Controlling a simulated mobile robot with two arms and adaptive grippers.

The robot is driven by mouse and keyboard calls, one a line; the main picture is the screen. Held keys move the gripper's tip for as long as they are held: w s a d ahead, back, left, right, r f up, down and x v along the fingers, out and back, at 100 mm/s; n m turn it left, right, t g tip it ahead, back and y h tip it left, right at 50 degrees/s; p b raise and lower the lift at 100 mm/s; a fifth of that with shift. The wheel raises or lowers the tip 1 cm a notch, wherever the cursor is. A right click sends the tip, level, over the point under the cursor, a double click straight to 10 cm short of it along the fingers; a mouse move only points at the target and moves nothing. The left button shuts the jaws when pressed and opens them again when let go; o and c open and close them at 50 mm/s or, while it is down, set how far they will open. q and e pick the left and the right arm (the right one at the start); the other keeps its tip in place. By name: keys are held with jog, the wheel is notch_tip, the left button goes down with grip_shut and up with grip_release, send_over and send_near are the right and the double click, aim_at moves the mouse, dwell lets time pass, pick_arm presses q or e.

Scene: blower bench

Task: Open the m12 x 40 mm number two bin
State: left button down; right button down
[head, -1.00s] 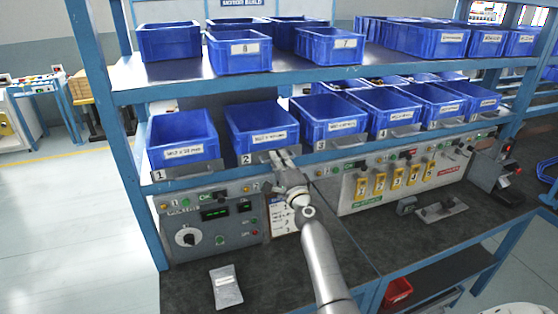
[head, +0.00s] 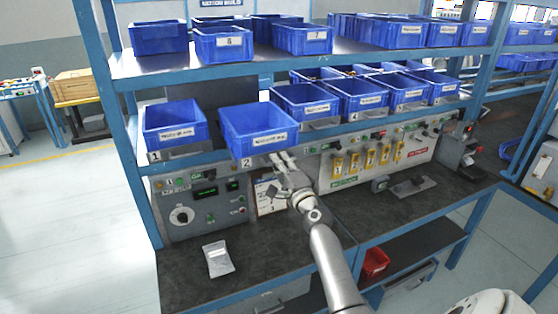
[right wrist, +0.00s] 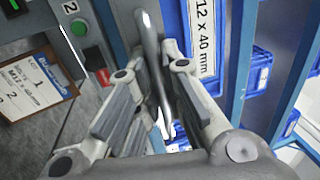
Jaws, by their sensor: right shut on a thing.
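The number two bin (head: 256,119) is a blue open-topped bin on the lower shelf, above the "2" tag. It sticks out past the shelf's front edge, farther forward than its neighbours, and looks empty. Its white label (right wrist: 203,38) reads "12 x 40 mm" in the right wrist view. My right gripper (head: 281,161) is just below the bin's front. In the right wrist view its fingers (right wrist: 152,92) are closed around a shiny metal handle (right wrist: 150,38) beside the label. My left gripper is not in view.
The number one bin (head: 174,124) is to the left and other blue bins (head: 305,103) to the right. A control panel (head: 207,205) stands below the shelf. A small grey packet (head: 218,259) lies on the dark bench top (head: 270,275).

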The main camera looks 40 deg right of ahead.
jog(key=c, duration=2)
grip_release()
jog(key=shift+w, duration=0.1)
jog(key=o, duration=0.3)
jog(key=shift+o, duration=0.9)
jog(key=shift+s+a+f, duration=0.1)
jog(key=shift+s+f, duration=0.05)
jog(key=shift+s, duration=0.2)
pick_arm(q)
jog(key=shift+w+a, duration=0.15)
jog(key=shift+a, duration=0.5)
pick_arm(e)
jog(key=v, duration=1.1)
jog(key=shift+s, duration=0.2)
